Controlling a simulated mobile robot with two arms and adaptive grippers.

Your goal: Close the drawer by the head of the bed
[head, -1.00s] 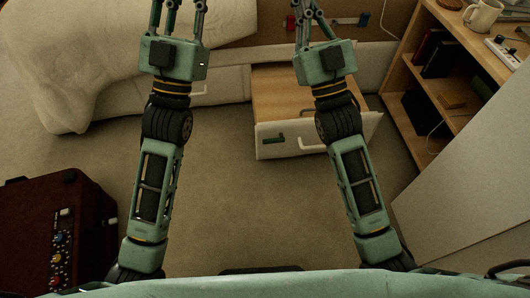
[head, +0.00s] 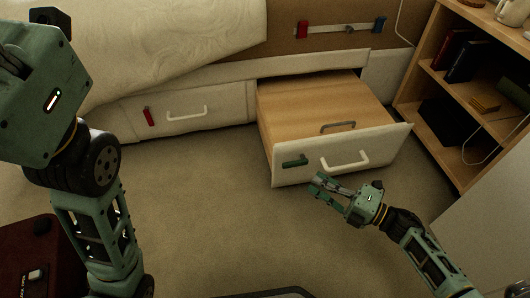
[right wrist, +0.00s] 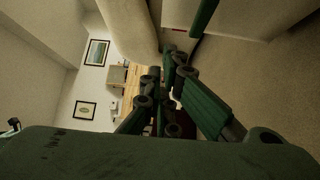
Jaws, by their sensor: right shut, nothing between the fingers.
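The open drawer (head: 400,138) sticks out from under the bed, its wooden inside showing. Its pale front has a white handle (head: 345,161) and a green tag (head: 294,161); a grey bar (head: 338,126) shows behind the front. My right gripper (head: 318,184) is shut and empty, low in front of the drawer front, its fingers pointing left, just below the handle in the picture. I cannot tell whether it touches the front. My left gripper (head: 40,105) shows only its green body at the upper left; its fingers are cut off.
A shut drawer (head: 218,106) with a red tag is in the bed base to the left. A wooden shelf unit (head: 455,135) stands close to the open drawer's right side. A dark red suitcase (head: 28,255) is at lower left. The carpet (head: 215,215) between is clear.

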